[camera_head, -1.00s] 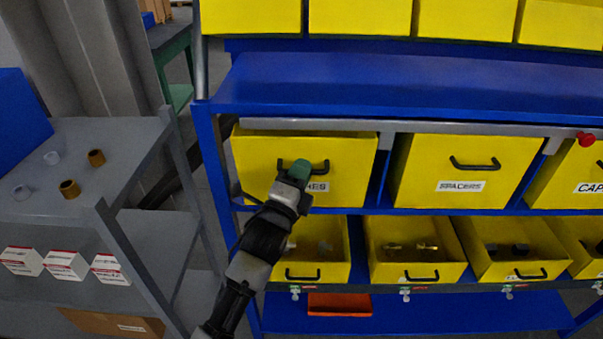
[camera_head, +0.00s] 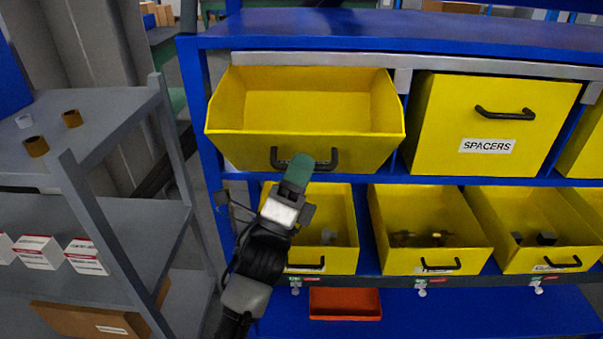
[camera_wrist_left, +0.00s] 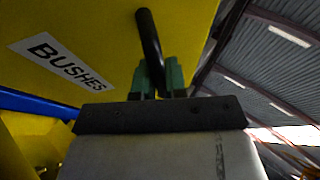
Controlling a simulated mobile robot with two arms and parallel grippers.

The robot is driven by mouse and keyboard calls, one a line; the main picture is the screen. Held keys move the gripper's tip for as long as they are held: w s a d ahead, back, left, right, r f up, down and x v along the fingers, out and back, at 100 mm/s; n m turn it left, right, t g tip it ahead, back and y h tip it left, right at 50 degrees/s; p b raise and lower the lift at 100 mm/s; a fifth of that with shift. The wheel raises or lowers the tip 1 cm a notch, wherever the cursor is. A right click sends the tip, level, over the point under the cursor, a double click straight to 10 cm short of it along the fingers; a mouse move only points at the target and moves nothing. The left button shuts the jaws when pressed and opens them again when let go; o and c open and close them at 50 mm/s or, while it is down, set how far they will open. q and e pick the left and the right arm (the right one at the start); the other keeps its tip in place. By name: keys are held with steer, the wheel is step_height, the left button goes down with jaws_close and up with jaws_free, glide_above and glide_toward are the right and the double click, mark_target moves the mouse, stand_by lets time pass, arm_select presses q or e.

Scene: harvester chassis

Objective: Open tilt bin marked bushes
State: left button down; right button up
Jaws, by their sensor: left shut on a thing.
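The yellow tilt bin (camera_head: 304,110) hangs in the left bay of the blue rack, tilted forward, and its inside shows; I see nothing in it. Its label reads BUSHES in the left wrist view (camera_wrist_left: 62,60); the label is hidden in the head view. The bin's black handle (camera_head: 330,160) runs across its front. My left gripper (camera_head: 298,172) has green fingers and is shut on this handle. The left wrist view shows the fingers (camera_wrist_left: 158,80) on either side of the handle bar (camera_wrist_left: 150,45). My right gripper is not in view.
The SPACERS bin (camera_head: 487,125) is upright and closed to the right. Several open yellow bins (camera_head: 428,262) with small parts stand below. A grey shelf unit (camera_head: 100,120) with brown rings and white boxes is at the left. An orange tray (camera_head: 345,304) lies low down.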

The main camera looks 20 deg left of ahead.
arm_select(q)
steer(key=shift+f, duration=0.15)
stand_by(0.3)
steer(key=c, duration=1.5)
jaws_free()
steer(key=shift+o, duration=0.2)
steer(key=b+v, duration=0.3)
steer(key=v, duration=0.7)
steer(key=shift+s+f, duration=0.25)
steer(key=shift+f, duration=0.1)
